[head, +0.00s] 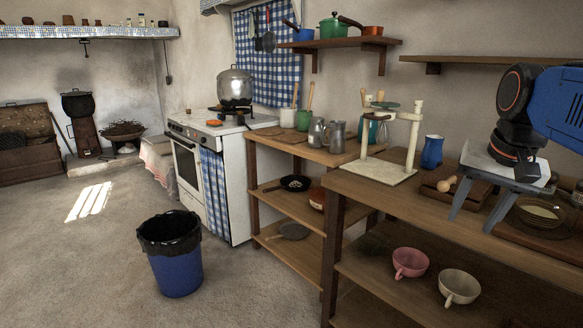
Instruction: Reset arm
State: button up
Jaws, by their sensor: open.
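My gripper (471,221) is at the right of the head view, on the end of my blue and black arm. Its two grey fingers point down and stand apart, with nothing visible between them. It appears in front of the wooden counter top. A small wooden knobbed item on a dark board (433,190) shows just left of the fingers. A brown bowl with pale contents (540,211) shows just right of them. I cannot tell the exact height of the fingertips above the counter.
A cream stand (388,168) and a blue jug (432,151) are on the counter left of my gripper. A pink cup (410,262) and a cream cup (459,287) sit on the shelf below. A blue bin (175,272) stands on open floor by the white stove (232,180).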

jog(key=s+a+f+n, duration=0.3)
jog(key=s+a+f, duration=0.1)
jog(key=f, duration=0.6)
jog(key=s+a+f+n+t, duration=0.1)
jog(key=s+a+f+n, duration=0.2)
jog(key=s+f, duration=0.4)
notch_tip(320, 180, down, 3)
jog(key=shift+a+r+n, duration=0.1)
jog(key=shift+a+n, duration=0.3)
jog(key=shift+a, duration=0.25)
